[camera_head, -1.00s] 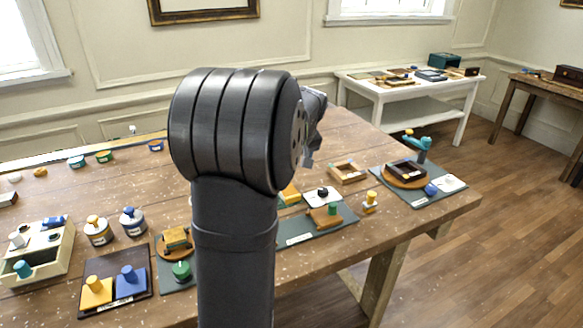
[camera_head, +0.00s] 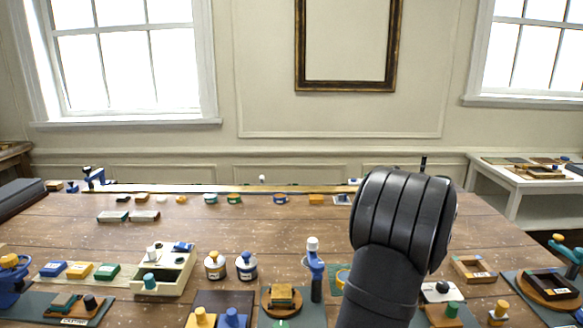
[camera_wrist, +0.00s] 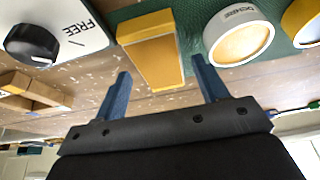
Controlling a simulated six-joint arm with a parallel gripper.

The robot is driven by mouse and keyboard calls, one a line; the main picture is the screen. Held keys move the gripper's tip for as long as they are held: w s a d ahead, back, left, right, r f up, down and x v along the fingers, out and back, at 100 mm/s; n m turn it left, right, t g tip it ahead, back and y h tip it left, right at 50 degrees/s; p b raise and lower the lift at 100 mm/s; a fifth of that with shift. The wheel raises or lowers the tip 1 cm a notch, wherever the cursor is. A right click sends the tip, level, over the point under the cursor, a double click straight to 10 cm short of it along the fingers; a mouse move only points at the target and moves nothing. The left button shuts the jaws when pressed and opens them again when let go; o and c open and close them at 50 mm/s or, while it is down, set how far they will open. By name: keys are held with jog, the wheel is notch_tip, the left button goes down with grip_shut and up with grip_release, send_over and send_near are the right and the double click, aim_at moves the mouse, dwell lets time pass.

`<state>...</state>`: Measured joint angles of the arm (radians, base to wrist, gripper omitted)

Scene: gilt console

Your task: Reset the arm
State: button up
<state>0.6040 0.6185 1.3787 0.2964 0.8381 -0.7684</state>
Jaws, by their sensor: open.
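My arm stands in the lower right of the head view, and its gripper is hidden there behind my own dark link. In the wrist view my gripper (camera_wrist: 161,67) is open, its two blue-grey fingers spread apart with nothing held between them. A yellow block (camera_wrist: 151,50) shows beyond the fingertips; I cannot tell how far away it is. A white round pot labelled OCHRE (camera_wrist: 238,40) is to the right of it, and a white card marked FREE with a black knob (camera_wrist: 35,42) is to the left.
The wooden table (camera_head: 180,228) carries many small items. A cream drawer box (camera_head: 175,280), two lidded jars (camera_head: 246,266) and a blue-and-white upright tool (camera_head: 314,262) stand left of my arm. A wooden tray (camera_head: 473,268) is to the right. Bare wood shows in the table's middle.

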jog(key=shift+w+f, duration=0.25)
jog(key=shift+f, duration=0.35)
jog(key=shift+r, duration=1.9)
jog(key=shift+f, duration=0.1)
